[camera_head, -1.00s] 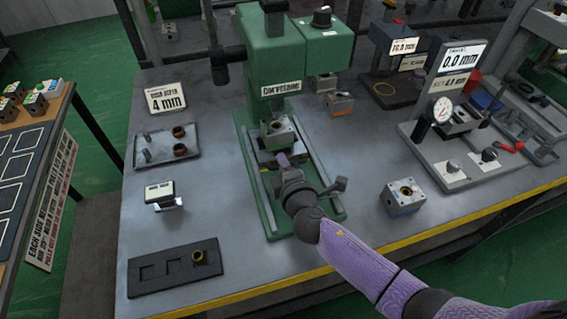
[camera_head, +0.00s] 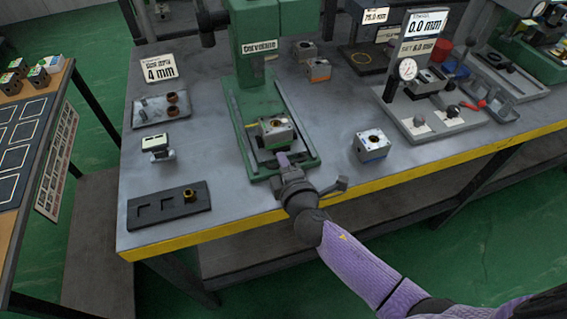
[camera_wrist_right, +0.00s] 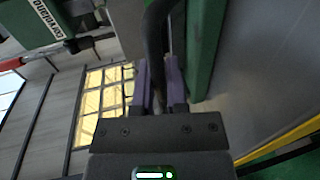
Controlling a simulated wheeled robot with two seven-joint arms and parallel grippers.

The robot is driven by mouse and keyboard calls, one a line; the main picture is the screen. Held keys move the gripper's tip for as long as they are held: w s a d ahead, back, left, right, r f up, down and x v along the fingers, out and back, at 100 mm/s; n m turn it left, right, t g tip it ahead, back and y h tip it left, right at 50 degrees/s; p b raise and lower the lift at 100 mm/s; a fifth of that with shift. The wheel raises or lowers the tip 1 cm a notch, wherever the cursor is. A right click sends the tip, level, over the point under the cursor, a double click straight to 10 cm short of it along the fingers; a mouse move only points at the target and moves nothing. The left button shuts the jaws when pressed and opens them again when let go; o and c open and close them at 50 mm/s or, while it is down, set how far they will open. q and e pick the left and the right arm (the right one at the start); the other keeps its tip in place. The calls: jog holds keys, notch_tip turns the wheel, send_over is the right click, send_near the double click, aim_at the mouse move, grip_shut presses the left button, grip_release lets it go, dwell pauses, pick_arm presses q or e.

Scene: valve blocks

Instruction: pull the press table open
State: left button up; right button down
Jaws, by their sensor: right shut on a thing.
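The green press (camera_head: 250,80) stands on the bench with green rails at its base. Its press table (camera_head: 263,153) is slid forward, with a valve block (camera_head: 274,131) on it, in front of the press column. My right gripper (camera_head: 284,161) is at the front edge of the table. In the wrist view, my right gripper (camera_wrist_right: 158,85) has its purple fingers on both sides of a dark bar-like handle (camera_wrist_right: 157,40) and is shut on it. The handle is mostly hidden by the gripper in the head view. My left gripper is not in view.
A second valve block (camera_head: 371,146) stands right of the press base. A black tray (camera_head: 160,211) lies at the front left, a grey tray (camera_head: 148,111) behind it. A gauge stand (camera_head: 425,110) is on the right. The bench's yellow edge (camera_head: 240,227) is close to my arm.

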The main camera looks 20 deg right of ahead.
jog(key=c, duration=0.7)
grip_release()
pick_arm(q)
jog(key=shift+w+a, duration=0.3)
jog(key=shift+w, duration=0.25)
pick_arm(e)
jog(key=shift+o, duration=0.2)
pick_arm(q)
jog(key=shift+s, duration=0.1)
